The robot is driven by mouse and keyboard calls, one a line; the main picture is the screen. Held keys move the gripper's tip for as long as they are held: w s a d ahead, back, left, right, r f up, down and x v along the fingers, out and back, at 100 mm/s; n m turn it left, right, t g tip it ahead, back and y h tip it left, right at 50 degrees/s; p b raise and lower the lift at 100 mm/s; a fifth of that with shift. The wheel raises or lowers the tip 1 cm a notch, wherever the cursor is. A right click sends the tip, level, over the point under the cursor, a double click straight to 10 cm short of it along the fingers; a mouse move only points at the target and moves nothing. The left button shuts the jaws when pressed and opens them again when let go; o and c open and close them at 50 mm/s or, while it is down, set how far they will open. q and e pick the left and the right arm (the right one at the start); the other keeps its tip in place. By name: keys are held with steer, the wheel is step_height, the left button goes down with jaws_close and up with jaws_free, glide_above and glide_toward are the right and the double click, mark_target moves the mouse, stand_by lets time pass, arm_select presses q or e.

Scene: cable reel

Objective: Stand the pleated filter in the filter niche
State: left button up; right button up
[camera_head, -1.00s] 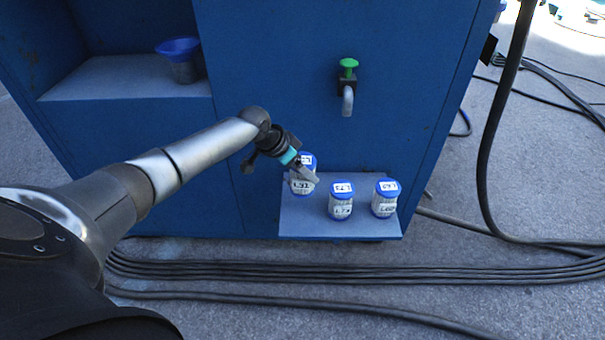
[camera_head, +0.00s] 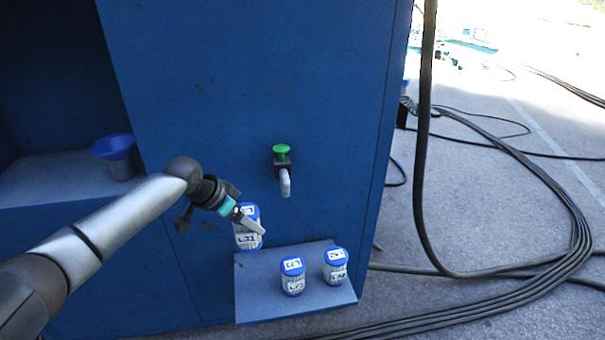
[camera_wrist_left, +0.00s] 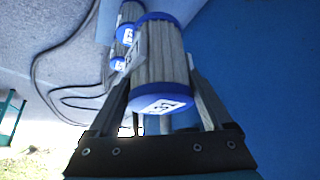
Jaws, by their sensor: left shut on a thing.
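A pleated filter (camera_head: 248,240) with blue end caps and white labels is held in my left gripper (camera_head: 252,226), above the left end of a small low shelf (camera_head: 245,300). It stands nearly upright in the head view. In the left wrist view the filter (camera_wrist_left: 160,60) sits between both fingers, its labelled blue cap towards the camera. The open niche (camera_head: 60,180) in the blue cabinet is at the left, with a grey floor. My right gripper is not in view.
Two more filters, one in the middle (camera_head: 293,278) and one at the right (camera_head: 336,268), stand on the shelf. A blue-rimmed cup (camera_head: 118,160) stands on the niche floor. A green-topped tap (camera_head: 283,165) juts from the cabinet. Black cables (camera_head: 500,285) lie on the ground.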

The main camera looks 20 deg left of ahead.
arm_select(q)
steer(key=shift+r, duration=0.15)
steer(key=s+d+r+m+h, duration=0.1)
steer(key=s+d+r, duration=0.3)
steer(key=d, duration=0.4)
steer(key=s+d+r+m+g, duration=0.1)
steer(key=s+d+r+m, duration=0.2)
steer(key=s+d, duration=0.3)
steer(key=s+d+r+m+g+h, duration=0.1)
steer(key=s+d+r, duration=0.4)
steer(key=d, duration=0.6)
steer(key=shift+r+m+h, duration=0.3)
steer(key=shift+r+m, duration=0.1)
steer(key=shift+r, duration=0.1)
steer(key=shift+d, duration=0.1)
steer(key=shift+w+n+t+y, duration=0.55)
steer(key=shift+n+y, duration=0.35)
steer(key=shift+n, duration=0.9)
steer(key=shift+w+n+t+y, duration=0.3)
steer(key=shift+w+n+y, duration=0.5)
steer(key=shift+n, duration=1)
steer(key=shift+w+n+t+y, duration=0.45)
steer(key=shift+n+y, duration=0.55)
steer(key=shift+n, duration=0.8)
